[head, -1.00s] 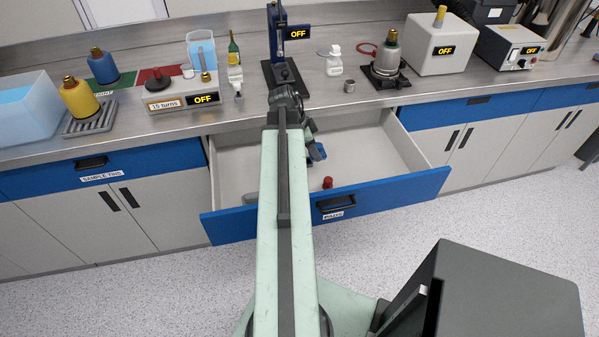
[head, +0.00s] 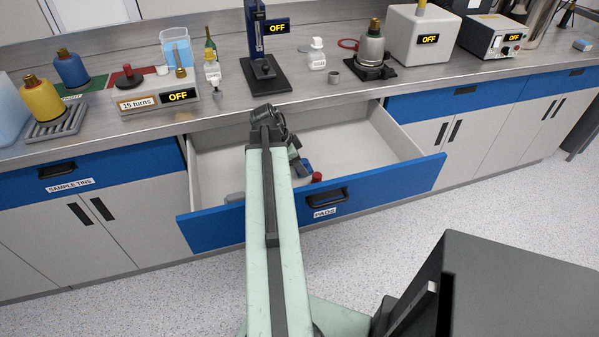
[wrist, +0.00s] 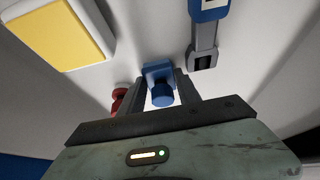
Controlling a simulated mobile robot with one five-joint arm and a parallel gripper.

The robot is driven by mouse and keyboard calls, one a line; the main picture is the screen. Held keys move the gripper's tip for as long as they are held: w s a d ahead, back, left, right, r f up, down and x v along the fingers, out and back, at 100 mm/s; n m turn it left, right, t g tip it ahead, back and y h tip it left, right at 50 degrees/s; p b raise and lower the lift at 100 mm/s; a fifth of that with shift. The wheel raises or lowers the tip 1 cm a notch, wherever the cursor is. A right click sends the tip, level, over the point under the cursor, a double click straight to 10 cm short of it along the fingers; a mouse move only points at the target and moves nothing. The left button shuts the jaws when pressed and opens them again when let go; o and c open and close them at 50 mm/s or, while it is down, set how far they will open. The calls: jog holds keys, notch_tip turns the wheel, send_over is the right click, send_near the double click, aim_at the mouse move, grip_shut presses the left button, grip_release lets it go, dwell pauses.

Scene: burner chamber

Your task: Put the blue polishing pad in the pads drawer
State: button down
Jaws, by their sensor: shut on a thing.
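The blue polishing pad (wrist: 161,93) shows in the wrist view as a blue block with a round knob, between the fingers of my gripper (wrist: 168,92). My gripper is shut on it. In the head view my gripper (head: 298,160) is down inside the open pads drawer (head: 365,190), and my arm partly hides it. The drawer has a blue front with a black handle and a white label. I cannot tell whether the pad touches the drawer floor.
A red-knobbed item (head: 317,177) lies in the drawer beside my gripper; the wrist view shows red (wrist: 118,98) too. A yellow-faced white block (wrist: 62,32) and a blue-grey tool (wrist: 206,35) are close by. The drawer's right side is clear. Bench apparatus (head: 262,60) stands behind.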

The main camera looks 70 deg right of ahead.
jog(key=shift+f, duration=0.1)
jog(key=c, duration=1.1)
grip_release()
jog(key=shift+c, duration=0.2)
jog(key=p+v, duration=1.1)
jog(key=v, duration=0.1)
